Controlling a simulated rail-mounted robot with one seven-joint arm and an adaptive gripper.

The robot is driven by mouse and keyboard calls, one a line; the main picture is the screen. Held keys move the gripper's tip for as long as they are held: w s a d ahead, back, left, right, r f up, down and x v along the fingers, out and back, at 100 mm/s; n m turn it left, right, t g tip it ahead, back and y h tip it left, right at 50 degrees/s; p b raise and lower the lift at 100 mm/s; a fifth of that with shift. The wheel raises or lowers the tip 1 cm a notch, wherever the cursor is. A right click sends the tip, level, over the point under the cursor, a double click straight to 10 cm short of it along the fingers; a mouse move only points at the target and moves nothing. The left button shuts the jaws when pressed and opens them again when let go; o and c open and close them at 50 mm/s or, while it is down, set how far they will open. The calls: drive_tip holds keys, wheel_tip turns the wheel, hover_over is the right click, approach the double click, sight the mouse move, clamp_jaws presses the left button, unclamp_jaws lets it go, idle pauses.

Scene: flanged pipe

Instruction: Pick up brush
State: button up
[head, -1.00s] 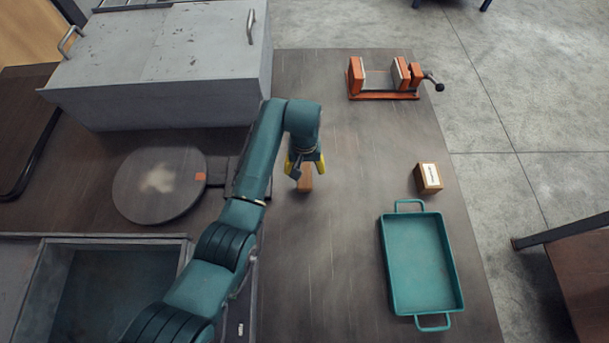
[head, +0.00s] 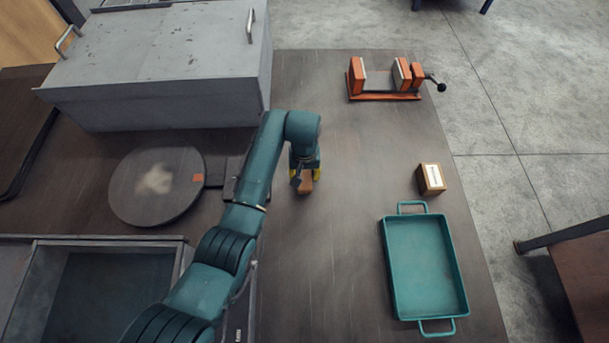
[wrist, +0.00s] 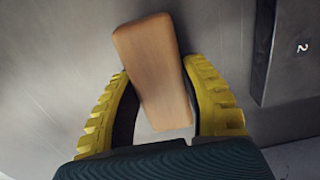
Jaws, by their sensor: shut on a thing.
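The brush shows as a brown wooden block (head: 305,186) on the dark tabletop, and its wooden top fills the middle of the wrist view (wrist: 154,70). My gripper (head: 305,177) is low over the table with its yellow fingers on either side of the brush. In the wrist view my gripper (wrist: 158,75) is shut on the brush, which sits slightly tilted between the fingers. Any bristles are hidden beneath the wood. I cannot tell whether the brush still touches the table.
A teal tray (head: 386,270) and a small labelled wooden box (head: 431,179) are to the right. An orange vise (head: 384,96) stands at the back right. A round disc (head: 150,205) and a large grey box (head: 160,60) are left. The table between gripper and tray is clear.

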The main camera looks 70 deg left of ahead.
sight(304, 173)
drive_tip(key=shift+f, duration=0.1)
wheel_tip(304, 173, up, 10)
drive_tip(key=p, duration=0.3)
